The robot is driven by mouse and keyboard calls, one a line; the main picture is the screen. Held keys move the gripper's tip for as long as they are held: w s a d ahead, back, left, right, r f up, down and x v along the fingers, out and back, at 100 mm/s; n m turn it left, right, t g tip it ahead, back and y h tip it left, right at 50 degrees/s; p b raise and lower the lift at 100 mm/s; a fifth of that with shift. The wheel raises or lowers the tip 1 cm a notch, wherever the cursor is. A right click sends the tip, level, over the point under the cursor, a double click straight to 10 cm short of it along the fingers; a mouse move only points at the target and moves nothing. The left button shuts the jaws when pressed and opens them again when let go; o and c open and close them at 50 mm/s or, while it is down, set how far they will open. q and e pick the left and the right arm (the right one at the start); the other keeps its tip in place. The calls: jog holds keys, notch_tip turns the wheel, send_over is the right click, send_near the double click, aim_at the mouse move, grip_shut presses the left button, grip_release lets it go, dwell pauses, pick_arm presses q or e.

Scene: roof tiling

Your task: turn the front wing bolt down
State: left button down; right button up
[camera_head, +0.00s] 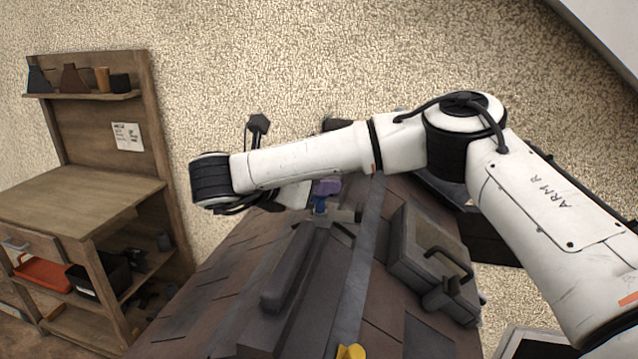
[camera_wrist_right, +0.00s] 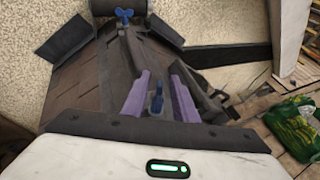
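A blue wing bolt (camera_wrist_right: 157,100) stands between the purple finger pads of my right gripper (camera_wrist_right: 160,96) in the right wrist view. Gaps show on both sides of it, so the fingers are open and apart from it. In the head view a blue part (camera_head: 320,204) shows just below a purple finger of my right gripper (camera_head: 327,187); my forearm hides much of that area. A second blue wing bolt (camera_wrist_right: 124,15) sits farther up the roof in the wrist view. A yellow piece (camera_head: 352,351) shows at the bottom of the head view. My left gripper is not in view.
The tiled roof (camera_head: 235,265) carries a dark raised ridge piece (camera_head: 300,265). A grey case with a handle (camera_head: 420,250) lies to its right. A wooden workbench (camera_head: 80,195) with bins stands at the left. A green bag (camera_wrist_right: 298,128) lies at the right of the wrist view.

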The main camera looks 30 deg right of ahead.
jog(key=b+v, duration=0.2)
jog(key=v, duration=0.8)
jog(key=shift+r, duration=0.2)
jog(key=shift+a, duration=0.15)
